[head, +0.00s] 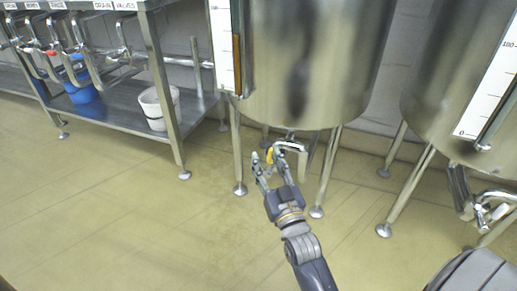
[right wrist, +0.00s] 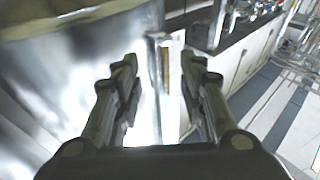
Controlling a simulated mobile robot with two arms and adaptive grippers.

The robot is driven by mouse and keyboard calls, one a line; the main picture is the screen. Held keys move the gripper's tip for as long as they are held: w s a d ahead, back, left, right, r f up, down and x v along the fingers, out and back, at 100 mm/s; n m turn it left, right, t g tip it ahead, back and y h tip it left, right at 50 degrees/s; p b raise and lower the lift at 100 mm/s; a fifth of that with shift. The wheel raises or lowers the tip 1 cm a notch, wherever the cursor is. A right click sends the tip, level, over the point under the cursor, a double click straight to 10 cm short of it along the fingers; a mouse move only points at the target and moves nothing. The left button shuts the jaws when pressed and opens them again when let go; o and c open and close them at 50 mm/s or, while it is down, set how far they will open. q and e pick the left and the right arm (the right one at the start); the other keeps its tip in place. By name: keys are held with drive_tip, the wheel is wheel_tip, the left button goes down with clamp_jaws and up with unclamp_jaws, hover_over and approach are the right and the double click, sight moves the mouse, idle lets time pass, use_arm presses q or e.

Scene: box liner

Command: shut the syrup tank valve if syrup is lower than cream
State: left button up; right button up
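A steel tank (head: 300,60) stands at the centre with a white scale strip (head: 222,50) and a sight tube holding brown liquid (head: 237,68). A second steel tank (head: 440,85) stands at the right, with a scale (head: 487,100) and a sight tube (head: 500,112); its level is hard to read. No name label shows on either. Under the centre tank is an outlet pipe (head: 293,146) with a yellow handle (head: 270,155). My left gripper is not seen.
Another outlet valve (head: 490,208) hangs under the right tank. Floor in front is clear.

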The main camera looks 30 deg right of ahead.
drive_tip(key=s+a+r+n+t+y, duration=0.1)
drive_tip(key=s+a+r+t, duration=0.1)
drive_tip(key=r, duration=0.5)
drive_tip(key=shift+a+r+t+y, duration=0.25)
drive_tip(key=shift+a+t, duration=0.25)
drive_tip(key=shift+a, duration=0.4)
